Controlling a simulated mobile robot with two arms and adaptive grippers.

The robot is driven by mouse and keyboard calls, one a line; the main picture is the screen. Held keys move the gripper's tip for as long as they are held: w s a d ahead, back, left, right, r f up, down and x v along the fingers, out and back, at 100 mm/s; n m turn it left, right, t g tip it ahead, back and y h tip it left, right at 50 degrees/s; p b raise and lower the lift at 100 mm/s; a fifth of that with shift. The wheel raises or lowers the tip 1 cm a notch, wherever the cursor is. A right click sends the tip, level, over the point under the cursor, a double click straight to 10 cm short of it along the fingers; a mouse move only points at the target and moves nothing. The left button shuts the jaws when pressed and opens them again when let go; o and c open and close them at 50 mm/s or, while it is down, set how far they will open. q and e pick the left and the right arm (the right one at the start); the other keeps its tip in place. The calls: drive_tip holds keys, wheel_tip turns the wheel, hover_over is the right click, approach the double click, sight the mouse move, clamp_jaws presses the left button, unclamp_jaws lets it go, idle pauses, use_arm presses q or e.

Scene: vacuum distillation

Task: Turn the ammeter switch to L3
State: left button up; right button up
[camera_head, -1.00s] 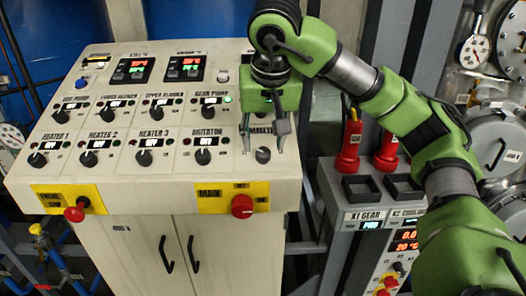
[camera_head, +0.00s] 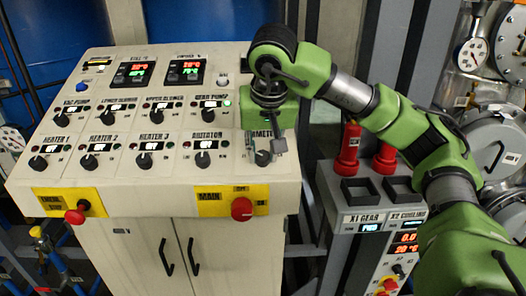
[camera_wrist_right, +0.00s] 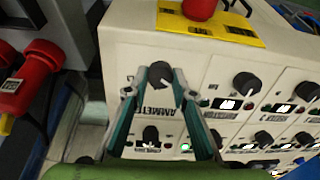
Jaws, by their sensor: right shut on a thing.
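The ammeter switch is a dark round knob (camera_head: 263,158) at the lower right of the white control panel. It also shows in the right wrist view (camera_wrist_right: 160,73), at the top of the ammeter plate, with the word "AMMETER" partly covered. My right gripper (camera_head: 263,152) is lowered over this knob. In the right wrist view its two fingertips (camera_wrist_right: 161,75) stand on either side of the knob and are shut on it. The position marks around the knob are too small or hidden to read. My left gripper is not in view.
The panel (camera_head: 110,184) has several other knobs close by, including the agitator knob (camera_head: 204,159). A red main switch (camera_head: 242,208) sits on a yellow plate at the front edge. A red handle (camera_head: 348,148) stands on a grey unit to the right.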

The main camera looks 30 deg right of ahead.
drive_tip(key=m+b, duration=0.1)
drive_tip(key=m, duration=0.1)
drive_tip(key=shift+f+m, duration=0.1)
drive_tip(key=shift+m, duration=0.3)
drive_tip(key=shift+m+b, duration=0.3)
drive_tip(key=shift+m, duration=0.6)
drive_tip(key=m, duration=0.4)
drive_tip(key=shift+s+m, duration=0.1)
drive_tip(key=shift+m, duration=0.2)
drive_tip(key=m, duration=0.3)
drive_tip(key=shift+m+p, duration=0.3)
drive_tip(key=shift+p, duration=0.1)
drive_tip(key=m, duration=0.3)
drive_tip(key=shift+m+h, duration=0.3)
drive_tip(key=shift+m, duration=0.1)
drive_tip(key=m+p, duration=0.1)
drive_tip(key=m, duration=0.3)
drive_tip(key=shift+s, duration=0.1)
drive_tip(key=shift+a+m, duration=0.1)
drive_tip(key=shift+m, duration=1.5)
drive_tip(key=shift+f+g, duration=0.1)
drive_tip(key=shift+g, duration=0.2)
